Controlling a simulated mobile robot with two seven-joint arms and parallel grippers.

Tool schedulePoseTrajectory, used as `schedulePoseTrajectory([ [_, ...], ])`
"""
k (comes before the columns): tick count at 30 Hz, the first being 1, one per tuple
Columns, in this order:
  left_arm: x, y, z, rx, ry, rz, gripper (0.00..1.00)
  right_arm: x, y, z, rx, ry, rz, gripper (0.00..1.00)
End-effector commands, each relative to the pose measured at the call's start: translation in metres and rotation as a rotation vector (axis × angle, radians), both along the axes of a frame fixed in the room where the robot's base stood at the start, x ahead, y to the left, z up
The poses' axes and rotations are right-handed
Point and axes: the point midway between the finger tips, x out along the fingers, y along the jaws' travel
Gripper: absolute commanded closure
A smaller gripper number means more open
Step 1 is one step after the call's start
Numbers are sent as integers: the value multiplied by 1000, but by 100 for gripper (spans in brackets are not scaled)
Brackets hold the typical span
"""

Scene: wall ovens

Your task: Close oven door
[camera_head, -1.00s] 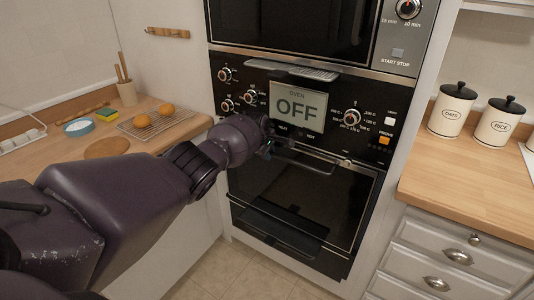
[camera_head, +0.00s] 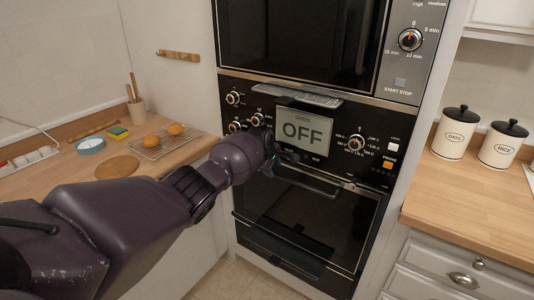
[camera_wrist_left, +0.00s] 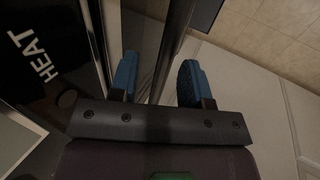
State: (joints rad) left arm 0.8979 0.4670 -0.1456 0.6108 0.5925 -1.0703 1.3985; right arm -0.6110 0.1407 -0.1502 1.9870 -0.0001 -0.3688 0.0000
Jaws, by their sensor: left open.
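The oven door (camera_head: 318,215) is a dark glass panel below the control panel in the head view. It looks flush or nearly flush with the front; I cannot tell if a small gap is left. Its handle (camera_head: 306,181) runs along the top of the door. My left gripper (camera_head: 277,164) is at the left part of this handle, its fingers mostly hidden by my wrist. In the left wrist view the blue fingers (camera_wrist_left: 158,82) are apart, with the handle bar (camera_wrist_left: 171,48) passing between them. My right gripper is in no view.
The control panel with an OFF display (camera_head: 303,132) is just above the handle. A wooden counter (camera_head: 197,150) with a cooling rack (camera_head: 160,146) is on the left. Another counter (camera_head: 470,205) with canisters (camera_head: 455,130) is on the right. Floor tiles show below.

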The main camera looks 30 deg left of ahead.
Motion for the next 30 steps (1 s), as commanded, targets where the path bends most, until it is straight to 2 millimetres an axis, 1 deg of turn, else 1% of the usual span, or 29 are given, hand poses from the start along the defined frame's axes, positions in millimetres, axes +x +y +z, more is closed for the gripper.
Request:
schedulePoseTrajectory([
  [1,-3,1,14,0,-5,-1,57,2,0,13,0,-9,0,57],
  [3,-8,1,22,1,-2,0,57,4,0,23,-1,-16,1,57],
  [9,-19,2,42,1,-2,0,57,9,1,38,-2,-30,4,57],
  [12,-23,2,51,0,-3,-1,57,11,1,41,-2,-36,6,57],
  [18,-28,2,62,0,-2,0,57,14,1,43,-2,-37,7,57],
  [30,-29,2,64,0,-2,0,57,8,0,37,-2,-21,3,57],
])
